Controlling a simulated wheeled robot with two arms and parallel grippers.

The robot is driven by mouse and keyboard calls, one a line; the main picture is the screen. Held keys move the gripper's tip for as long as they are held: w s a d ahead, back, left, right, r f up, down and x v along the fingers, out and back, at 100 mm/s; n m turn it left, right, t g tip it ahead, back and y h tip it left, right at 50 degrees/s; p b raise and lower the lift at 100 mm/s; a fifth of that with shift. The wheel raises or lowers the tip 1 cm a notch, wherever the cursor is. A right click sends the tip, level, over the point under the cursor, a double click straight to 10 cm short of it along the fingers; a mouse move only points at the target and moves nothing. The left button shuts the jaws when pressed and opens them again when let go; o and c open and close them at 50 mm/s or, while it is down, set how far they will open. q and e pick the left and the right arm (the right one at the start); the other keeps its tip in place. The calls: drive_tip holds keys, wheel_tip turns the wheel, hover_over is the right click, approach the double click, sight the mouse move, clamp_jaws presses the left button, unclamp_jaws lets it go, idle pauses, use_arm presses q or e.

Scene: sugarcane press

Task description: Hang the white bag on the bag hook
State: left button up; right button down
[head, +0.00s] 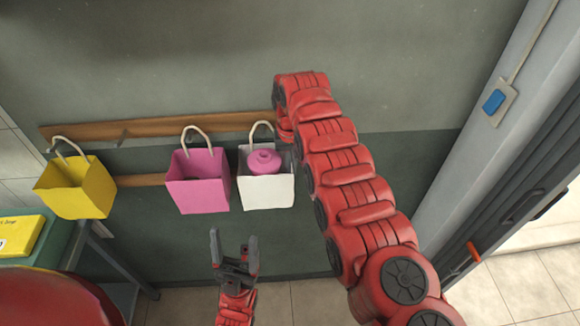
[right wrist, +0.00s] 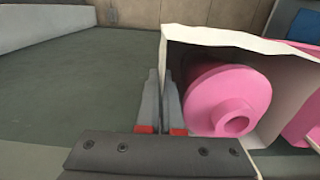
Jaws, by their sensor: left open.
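The white bag (head: 266,193) is upright in front of the wall, right of the pink bag, with a pink lidded pot (head: 264,162) inside. Its pale handle loop (head: 262,126) stands up at the wooden rail (head: 180,128); I cannot tell whether it is over a hook. In the right wrist view the white bag (right wrist: 210,38) fills the right side. My right gripper (right wrist: 161,85) has its fingers close together on the bag's side wall; in the head view my right arm hides it. My left gripper (head: 234,245) is open and empty, below the bags.
A pink bag (head: 198,182) and a yellow bag (head: 76,190) hang to the left. A grey hook (head: 122,137) shows on the rail between them. A green table with a yellow box (head: 20,235) stands at the left. The wall above the rail is clear.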

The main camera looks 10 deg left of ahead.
idle(0.3)
drive_tip(key=c, duration=1)
unclamp_jaws()
